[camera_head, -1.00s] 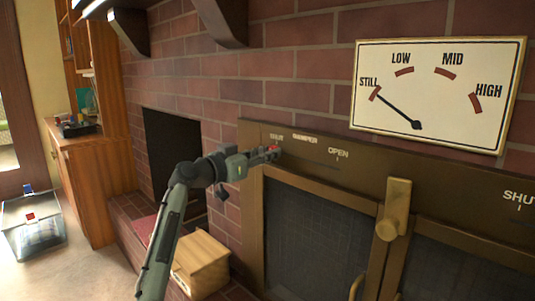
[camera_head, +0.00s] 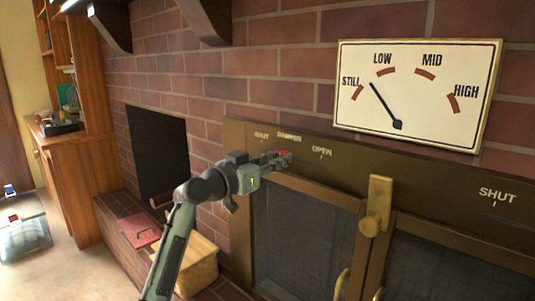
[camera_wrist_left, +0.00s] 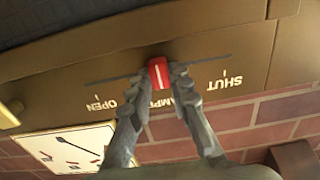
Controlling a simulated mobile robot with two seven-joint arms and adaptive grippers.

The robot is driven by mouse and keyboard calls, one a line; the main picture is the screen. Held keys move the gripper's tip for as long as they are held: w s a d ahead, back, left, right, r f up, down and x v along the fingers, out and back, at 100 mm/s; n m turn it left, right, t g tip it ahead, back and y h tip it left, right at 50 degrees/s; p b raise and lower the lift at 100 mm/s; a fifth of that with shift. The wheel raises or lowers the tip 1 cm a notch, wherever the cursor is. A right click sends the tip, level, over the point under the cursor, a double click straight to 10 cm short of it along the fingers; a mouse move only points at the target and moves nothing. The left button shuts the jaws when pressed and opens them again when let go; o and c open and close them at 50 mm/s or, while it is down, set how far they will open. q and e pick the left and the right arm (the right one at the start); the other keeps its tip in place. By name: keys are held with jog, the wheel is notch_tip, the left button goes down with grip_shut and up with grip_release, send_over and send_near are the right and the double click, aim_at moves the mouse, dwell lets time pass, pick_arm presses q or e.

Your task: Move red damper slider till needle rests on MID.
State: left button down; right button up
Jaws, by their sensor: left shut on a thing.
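The red damper slider (camera_wrist_left: 159,73) sits in its slot between the SHUT and OPEN labels, and it also shows in the head view (camera_head: 284,154). My left gripper (camera_head: 280,158) is shut on the slider, with a finger on each side of it in the left wrist view (camera_wrist_left: 160,77). The gauge (camera_head: 415,92) on the brick wall has STILL, LOW, MID and HIGH marks. Its black needle (camera_head: 384,104) points between STILL and LOW, nearer LOW than at STILL. My right gripper is not in view.
A brass handle (camera_head: 376,206) stands out from the fireplace doors on the right. A second SHUT label (camera_head: 497,195) is farther right on the panel. A wooden box (camera_head: 190,262) and a red book-like object (camera_head: 141,232) lie low on the left.

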pick_arm(q)
jog(key=c, duration=1.4)
grip_release()
jog(key=v, duration=1.2)
jog(key=shift+a, duration=0.1)
